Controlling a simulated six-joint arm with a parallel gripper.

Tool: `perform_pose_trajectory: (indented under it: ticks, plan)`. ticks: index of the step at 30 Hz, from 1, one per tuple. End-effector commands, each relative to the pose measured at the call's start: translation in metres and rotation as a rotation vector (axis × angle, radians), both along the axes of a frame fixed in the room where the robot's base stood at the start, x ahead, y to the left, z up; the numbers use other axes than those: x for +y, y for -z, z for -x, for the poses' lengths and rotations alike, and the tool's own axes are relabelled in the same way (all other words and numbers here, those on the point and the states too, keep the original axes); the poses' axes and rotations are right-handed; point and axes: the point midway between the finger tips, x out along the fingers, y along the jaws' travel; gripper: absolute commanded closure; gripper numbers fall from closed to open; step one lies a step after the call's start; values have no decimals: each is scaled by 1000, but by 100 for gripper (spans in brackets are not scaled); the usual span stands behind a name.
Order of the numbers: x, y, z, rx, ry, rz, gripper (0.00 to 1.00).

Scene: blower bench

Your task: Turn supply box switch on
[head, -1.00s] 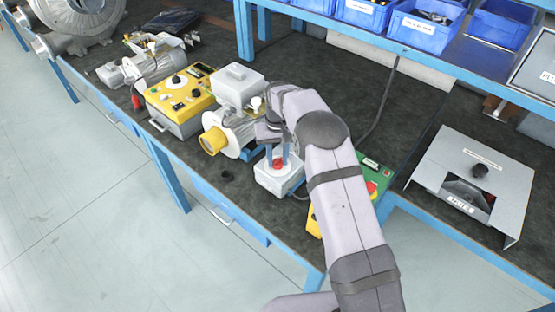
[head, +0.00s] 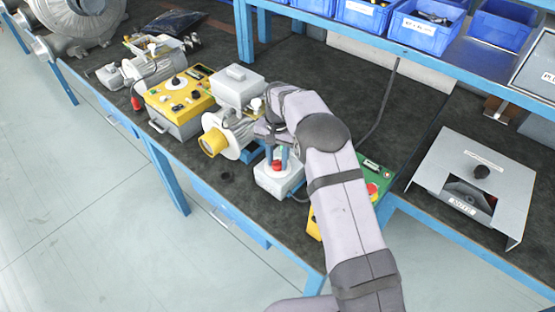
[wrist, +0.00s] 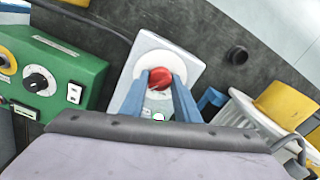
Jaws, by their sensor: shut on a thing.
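A white box (head: 284,186) with a red knob (head: 277,166) on top, apparently the supply box and its switch, stands near the front edge of the bench. In the wrist view the box (wrist: 183,59) has a round white plate around the red knob (wrist: 156,79). My gripper (head: 277,158) points down at the box. Its two blue fingers, also in the wrist view (wrist: 157,84), are shut on the red knob from either side. The fingers hide parts of the knob, and its marked position cannot be read.
A motor with a yellow cap (head: 213,142) is close on the other side. A small black cap (head: 227,176) lies on the bench. A shelf with blue bins (head: 427,27) is behind.

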Motion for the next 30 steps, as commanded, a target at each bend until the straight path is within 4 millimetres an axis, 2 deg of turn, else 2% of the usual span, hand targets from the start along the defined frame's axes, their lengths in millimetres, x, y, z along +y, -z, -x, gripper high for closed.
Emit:
perform_pose_trajectory:
  ticks: [8,9,11,12,23,30]
  plan:
    - [0,-1,-1,-3,4,-1,94]
    - [0,-1,-1,-3,4,-1,69]
    - [0,-1,-1,-3,4,-1,55]
    - [0,-1,-1,-3,3,-1,53]
    - [0,-3,-1,-3,2,-1,53]
    - [0,-28,-1,-5,2,-2,53]
